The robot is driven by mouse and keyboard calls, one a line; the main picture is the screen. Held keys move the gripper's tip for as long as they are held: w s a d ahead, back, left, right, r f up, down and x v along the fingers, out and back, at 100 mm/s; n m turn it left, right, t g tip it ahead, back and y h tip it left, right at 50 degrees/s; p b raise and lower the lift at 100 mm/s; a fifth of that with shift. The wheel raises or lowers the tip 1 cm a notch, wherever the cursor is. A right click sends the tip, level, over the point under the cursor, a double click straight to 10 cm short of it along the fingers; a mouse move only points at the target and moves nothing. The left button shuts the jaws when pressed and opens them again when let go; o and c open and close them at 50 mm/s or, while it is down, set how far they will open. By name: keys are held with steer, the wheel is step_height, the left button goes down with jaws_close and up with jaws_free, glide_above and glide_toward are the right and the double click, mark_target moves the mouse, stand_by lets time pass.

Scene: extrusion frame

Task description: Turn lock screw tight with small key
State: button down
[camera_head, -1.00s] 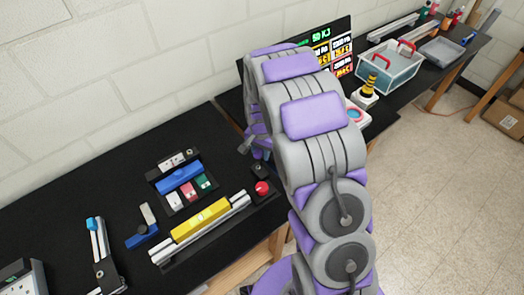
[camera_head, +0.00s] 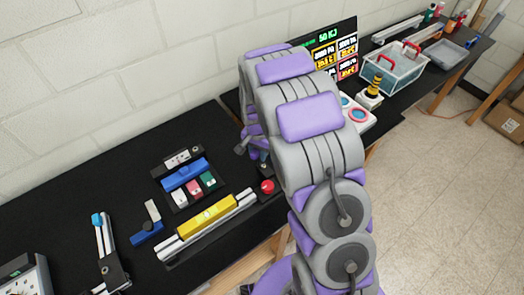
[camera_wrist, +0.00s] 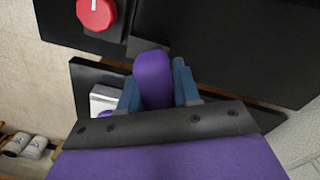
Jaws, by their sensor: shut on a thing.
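My gripper (camera_wrist: 156,86) shows in the wrist view with its two blue fingers on either side of a purple rounded piece (camera_wrist: 152,72). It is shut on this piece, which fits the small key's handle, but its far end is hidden. The piece points toward the edge of a black board or panel (camera_wrist: 220,45). The lock screw cannot be made out in either view. In the head view my arm covers most of the gripper and the spot where it works.
A red knob (camera_head: 267,187) stands close to my arm; it also shows in the wrist view (camera_wrist: 95,12). A yellow block on rails (camera_head: 208,214), a blue bar (camera_head: 185,173) and small coloured blocks lie left on the black table. A clear bin (camera_head: 394,74) stands behind right.

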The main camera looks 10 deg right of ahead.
steer(key=shift+a, duration=0.35)
steer(key=shift+d+f, duration=0.15)
steer(key=shift+d, duration=0.85)
steer(key=shift+a+r, duration=0.3)
steer(key=shift+a, duration=0.25)
steer(key=shift+a+r, duration=0.3)
steer(key=shift+r, duration=0.1)
steer(key=shift+d+r+p, duration=0.3)
steer(key=shift+d, duration=0.35)
steer(key=shift+a, duration=0.1)
steer(key=shift+a+f, duration=0.2)
